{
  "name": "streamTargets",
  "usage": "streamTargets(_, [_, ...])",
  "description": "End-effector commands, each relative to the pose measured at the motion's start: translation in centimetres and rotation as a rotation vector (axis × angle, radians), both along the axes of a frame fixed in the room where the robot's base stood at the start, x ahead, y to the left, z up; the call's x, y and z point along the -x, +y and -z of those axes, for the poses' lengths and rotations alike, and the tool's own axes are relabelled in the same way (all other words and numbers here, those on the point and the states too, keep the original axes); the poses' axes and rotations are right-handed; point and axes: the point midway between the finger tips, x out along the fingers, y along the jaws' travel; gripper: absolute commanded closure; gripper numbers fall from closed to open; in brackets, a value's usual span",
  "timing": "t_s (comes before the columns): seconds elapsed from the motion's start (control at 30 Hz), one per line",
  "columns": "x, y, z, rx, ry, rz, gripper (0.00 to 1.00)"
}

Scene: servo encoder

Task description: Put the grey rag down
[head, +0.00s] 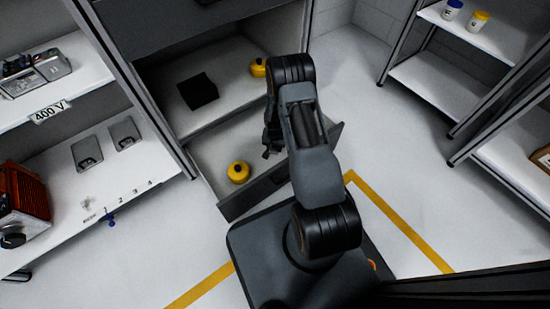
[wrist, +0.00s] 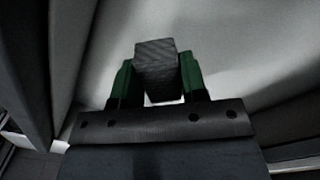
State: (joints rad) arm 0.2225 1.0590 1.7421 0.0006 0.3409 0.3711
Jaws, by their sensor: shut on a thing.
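The grey rag (wrist: 155,60) shows in the wrist view as a dark grey, finely textured block. It sits between the two green fingers of my gripper (wrist: 157,78), which is shut on it. In the head view my gripper (head: 271,142) is mostly hidden behind my arm, over the right side of an open drawer (head: 265,190). The rag cannot be made out there. In the wrist view a pale surface lies beyond the rag; the gap between them cannot be judged.
A yellow rounded item (head: 238,172) stands in the drawer; another (head: 258,67) stands on the cabinet shelf behind, near a black block (head: 198,91). A shelf unit (head: 75,160) stands left, with a red device (head: 22,200). White racks (head: 450,90) stand right.

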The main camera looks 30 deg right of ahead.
Motion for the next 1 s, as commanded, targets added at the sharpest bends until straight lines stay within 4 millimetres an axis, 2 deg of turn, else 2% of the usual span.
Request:
streamTargets(0.03, [0.0, 0.0, 1.5, 0.0, 0.001, 0.0, 0.79])
streamTargets(0.1, [0.0, 0.0, 2.6, -0.001, 0.001, 0.0, 0.79])
streamTargets(0.33, [0.0, 0.0, 4.2, 0.0, 0.0, -0.001, 0.79])
streamTargets(0.53, [0.0, 0.0, 6.9, 0.0, 0.0, -0.001, 0.79])
streamTargets(0.97, [0.0, 0.0, 7.2, 0.0, 0.0, -0.002, 0.79])
streamTargets(1.0, [0.0, 0.0, 7.2, 0.0, 0.0, -0.002, 0.58])
